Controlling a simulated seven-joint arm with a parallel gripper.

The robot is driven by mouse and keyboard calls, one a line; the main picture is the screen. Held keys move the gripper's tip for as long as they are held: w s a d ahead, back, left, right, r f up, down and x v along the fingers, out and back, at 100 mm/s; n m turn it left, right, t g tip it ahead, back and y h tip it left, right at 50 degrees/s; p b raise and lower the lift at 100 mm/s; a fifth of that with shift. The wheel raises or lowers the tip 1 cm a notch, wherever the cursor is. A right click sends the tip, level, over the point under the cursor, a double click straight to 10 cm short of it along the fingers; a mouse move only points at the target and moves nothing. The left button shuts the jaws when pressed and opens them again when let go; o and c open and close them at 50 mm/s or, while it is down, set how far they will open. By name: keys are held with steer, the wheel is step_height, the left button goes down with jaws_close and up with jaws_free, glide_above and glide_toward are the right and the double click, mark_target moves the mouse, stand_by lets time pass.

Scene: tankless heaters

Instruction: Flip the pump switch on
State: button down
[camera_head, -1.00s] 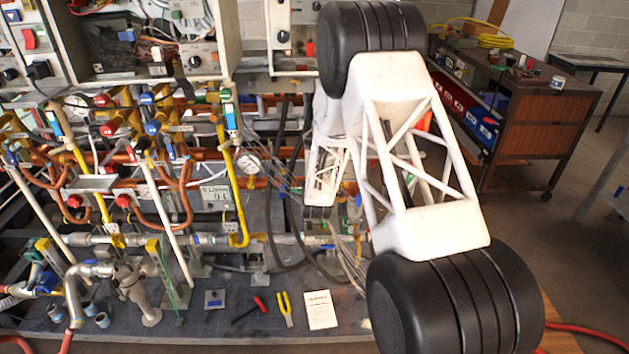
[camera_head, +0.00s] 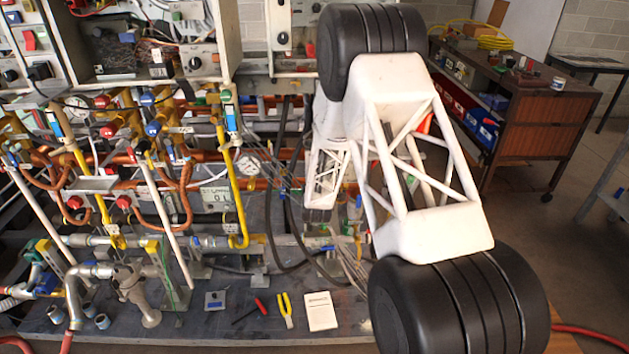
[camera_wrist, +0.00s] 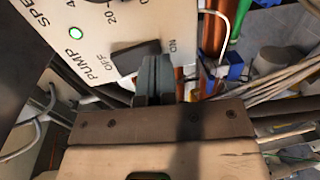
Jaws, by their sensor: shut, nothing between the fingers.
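In the wrist view, the black pump switch (camera_wrist: 132,57) sits on a pale control panel (camera_wrist: 128,18), between the labels OFF and ON, beside the word PUMP. A green ring light (camera_wrist: 75,33) glows near that word. My gripper (camera_wrist: 157,62) is shut and empty. Its fingertips are right at the switch's end nearer the ON label and cover part of it. I cannot tell whether they touch it, or which way the switch is set. In the head view, my gripper and the switch cannot be made out; my white and black arm blocks much of the middle.
Copper pipes (camera_wrist: 212,45), a blue fitting (camera_wrist: 232,66) and loose pale cables (camera_wrist: 285,82) lie close to the right of my gripper. In the head view, pliers (camera_head: 286,309) and a white booklet (camera_head: 320,311) lie on the grey bench. A tool cabinet (camera_head: 545,137) stands at right.

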steer(key=s+f, duration=0.1)
steer(key=s, duration=1.2)
steer(key=shift+f, duration=0.25)
steer(key=s+d+r+m+g, duration=0.35)
steer(key=s+r, duration=0.35)
steer(key=r, duration=0.4)
steer(key=s+d+r+m+g, duration=0.3)
steer(key=s+d+r+m, duration=0.15)
steer(key=s+r, duration=0.5)
steer(key=s+d+r+m+g, duration=0.2)
steer(key=s+r+m, duration=0.1)
steer(key=s, duration=0.8)
steer(key=s+d+r+m+g, duration=0.2)
steer(key=s+r, duration=0.3)
steer(key=s, duration=0.6)
steer(key=s+d+r+m+g, duration=0.3)
steer(key=s+r+m, duration=0.1)
steer(key=s, duration=0.7)
steer(key=shift+s+m, duration=0.3)
steer(key=shift+m, duration=0.3)
